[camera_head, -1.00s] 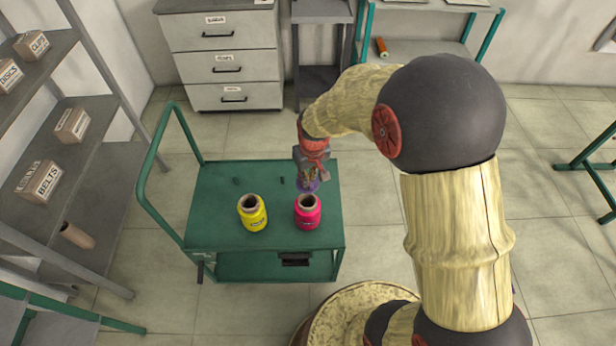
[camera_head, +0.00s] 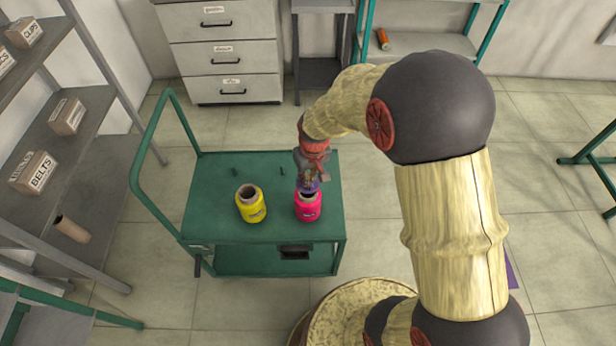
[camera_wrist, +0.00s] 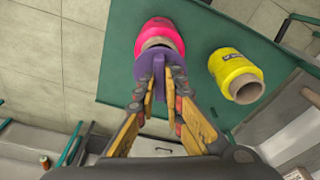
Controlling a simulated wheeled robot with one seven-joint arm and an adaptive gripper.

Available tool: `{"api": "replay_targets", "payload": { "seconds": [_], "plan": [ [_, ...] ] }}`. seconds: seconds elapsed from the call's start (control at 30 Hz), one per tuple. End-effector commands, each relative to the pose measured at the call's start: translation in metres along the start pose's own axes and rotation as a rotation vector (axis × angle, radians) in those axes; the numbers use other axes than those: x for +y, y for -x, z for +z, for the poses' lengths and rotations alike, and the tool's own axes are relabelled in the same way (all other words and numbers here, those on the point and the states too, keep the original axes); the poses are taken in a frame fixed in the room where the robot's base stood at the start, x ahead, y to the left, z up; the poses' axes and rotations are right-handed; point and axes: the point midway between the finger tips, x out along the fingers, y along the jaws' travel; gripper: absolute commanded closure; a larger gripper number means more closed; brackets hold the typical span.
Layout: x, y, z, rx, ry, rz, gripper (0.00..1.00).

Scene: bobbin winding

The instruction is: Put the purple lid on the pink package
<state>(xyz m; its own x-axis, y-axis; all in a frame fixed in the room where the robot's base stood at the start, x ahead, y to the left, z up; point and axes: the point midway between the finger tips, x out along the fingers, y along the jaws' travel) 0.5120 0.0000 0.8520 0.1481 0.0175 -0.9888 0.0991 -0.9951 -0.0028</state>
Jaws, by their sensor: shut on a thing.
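The pink package (camera_head: 308,209) stands upright on the green cart's top, on the right side; it also shows in the wrist view (camera_wrist: 160,31). My gripper (camera_head: 311,188) is just above and behind the pink package's mouth. In the wrist view my gripper (camera_wrist: 164,77) is shut on the purple lid (camera_wrist: 157,66), a disc pinched between the fingertips. The lid overlaps part of the package's open mouth in that view, and I cannot tell whether they touch. In the head view only a little of the purple lid (camera_head: 309,186) shows under the fingers.
A yellow package (camera_head: 251,204) with an open top stands left of the pink one on the green cart (camera_head: 220,229). Two small dark pegs are behind them. The cart's handle (camera_head: 138,165) rises at the left. Shelves with boxes stand further left.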

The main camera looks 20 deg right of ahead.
Motion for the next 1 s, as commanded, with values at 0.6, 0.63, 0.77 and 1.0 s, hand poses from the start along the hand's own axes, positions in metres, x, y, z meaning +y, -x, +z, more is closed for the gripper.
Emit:
{"api": "replay_targets", "payload": {
  "seconds": [0.6, 0.63, 0.77, 1.0],
  "plan": [
    [0.000, -0.012, 0.002, 0.001, 0.000, 0.000, 1.00],
    [0.000, -0.013, 0.002, 0.001, 0.000, 0.000, 1.00],
    [0.000, -0.018, 0.002, 0.001, 0.000, 0.000, 1.00],
    [0.000, -0.026, 0.004, 0.000, 0.000, 0.000, 1.00]
  ]
}}
